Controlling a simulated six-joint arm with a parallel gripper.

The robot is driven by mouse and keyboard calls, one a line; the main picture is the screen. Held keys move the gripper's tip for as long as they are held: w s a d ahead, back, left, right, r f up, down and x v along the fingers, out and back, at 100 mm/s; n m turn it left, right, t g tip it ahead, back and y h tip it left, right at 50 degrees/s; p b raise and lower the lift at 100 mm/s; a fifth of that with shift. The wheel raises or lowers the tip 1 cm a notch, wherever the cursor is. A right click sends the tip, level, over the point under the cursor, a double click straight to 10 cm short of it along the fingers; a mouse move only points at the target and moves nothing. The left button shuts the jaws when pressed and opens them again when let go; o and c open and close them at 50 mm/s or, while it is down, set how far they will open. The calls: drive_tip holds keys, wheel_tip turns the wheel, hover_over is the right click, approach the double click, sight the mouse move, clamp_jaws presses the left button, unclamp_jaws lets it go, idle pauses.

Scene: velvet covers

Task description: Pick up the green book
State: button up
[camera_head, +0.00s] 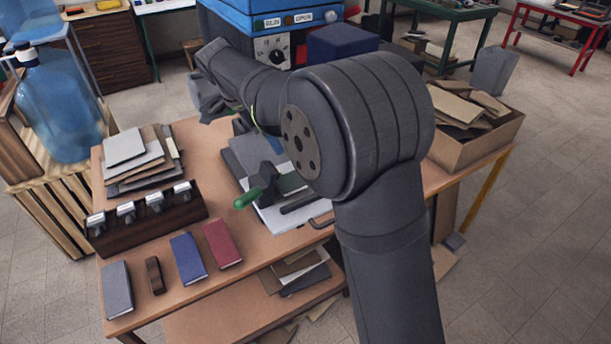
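My arm rises from the lower right and bends across the table's back right part. Whether anything is held does not show.
A tool's green handle (248,197) sticks out beside the boards. A blue book (188,258), red book (222,245) and grey book (117,289) lie at the front. A dark rack (147,222) stands left, a cardboard box (472,130) right.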

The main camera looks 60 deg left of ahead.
hover_over(286, 181)
wheel_tip(286, 181, down, 11)
drive_tip(key=x, duration=0.4)
drive_tip(key=shift+w+d+f, duration=0.1)
drive_tip(key=shift+d+f, duration=0.2)
drive_tip(key=shift+d, duration=0.05)
drive_tip(key=shift+w+f, duration=0.15)
drive_tip(key=shift+f, duration=0.3)
drive_tip(key=c, duration=1.1)
drive_tip(key=shift+r, duration=0.1)
drive_tip(key=shift+c, duration=0.2)
